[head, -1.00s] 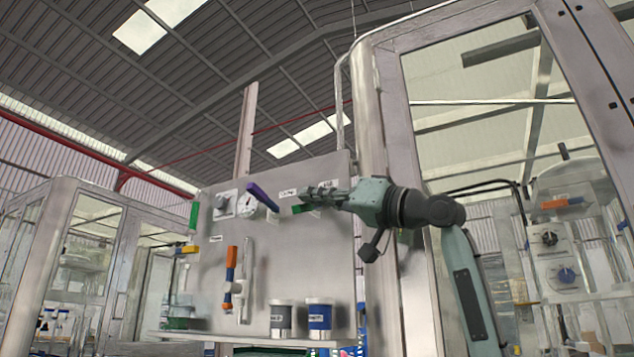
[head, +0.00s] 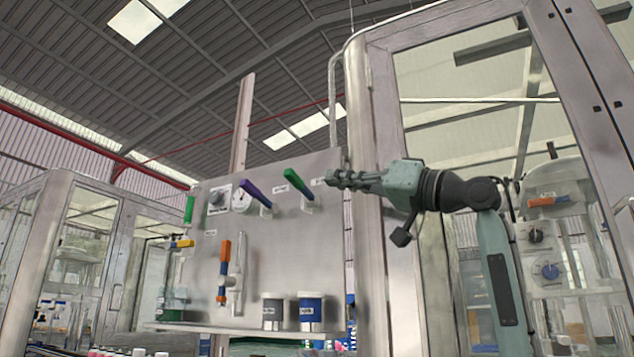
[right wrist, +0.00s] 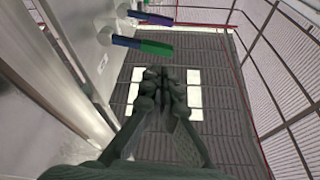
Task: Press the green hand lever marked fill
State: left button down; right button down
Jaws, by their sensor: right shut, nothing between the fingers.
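A green hand lever (head: 297,184) sticks out from the upper right of the grey panel and tilts up to the left. A small white label (head: 281,189) is beside it, too small to read. My right gripper (head: 333,179) is shut and empty, just right of the green lever in the head view, with a gap between them. In the right wrist view the shut fingers (right wrist: 160,76) lie below the green lever end (right wrist: 158,48) and look apart from it. My left gripper is not in view.
A purple lever (head: 257,194) is left of the green one. The panel (head: 270,240) also carries a gauge (head: 241,199), an orange-and-blue handle (head: 224,268) and a yellow handle (head: 181,244). Two cans (head: 311,308) stand on its shelf. A metal-framed cabinet post (head: 368,220) is behind my right arm.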

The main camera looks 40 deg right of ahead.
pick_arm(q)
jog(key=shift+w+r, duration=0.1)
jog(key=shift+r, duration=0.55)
pick_arm(e)
jog(key=shift+v, duration=1.05)
jog(key=shift+w+d, duration=0.1)
jog(key=shift+d, duration=0.1)
